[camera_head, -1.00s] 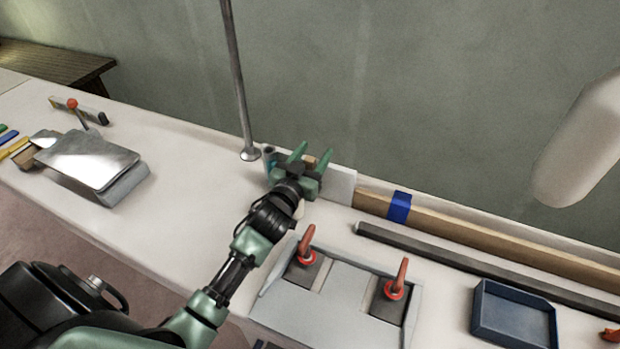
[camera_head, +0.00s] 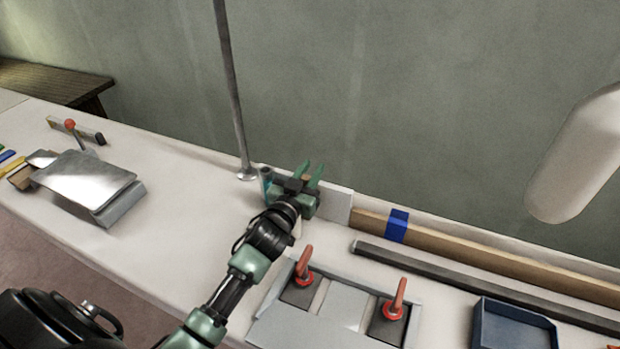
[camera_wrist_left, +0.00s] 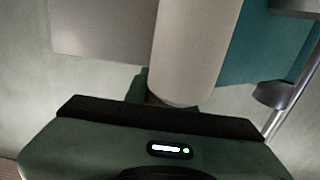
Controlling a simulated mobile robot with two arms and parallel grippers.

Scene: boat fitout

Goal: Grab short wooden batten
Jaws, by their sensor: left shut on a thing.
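My left gripper (camera_head: 313,171) is at the back edge of the bench, with its green fingers pointing toward the wall. It is shut on a small brown piece, seemingly the short wooden batten (camera_head: 307,179). Most of this piece is hidden by the fingers and palm. In the left wrist view, a pale cylinder (camera_wrist_left: 195,45) covers the middle and hides much of the grip. My right gripper is not in view.
A teal holder (camera_head: 266,181) and a metal pole (camera_head: 234,95) stand left of the gripper. A white panel (camera_head: 338,204) is to its right, then a long timber (camera_head: 455,243) with blue tape. A grey fixture (camera_head: 342,306) with red handles and a blue tray (camera_head: 515,329) lie nearer.

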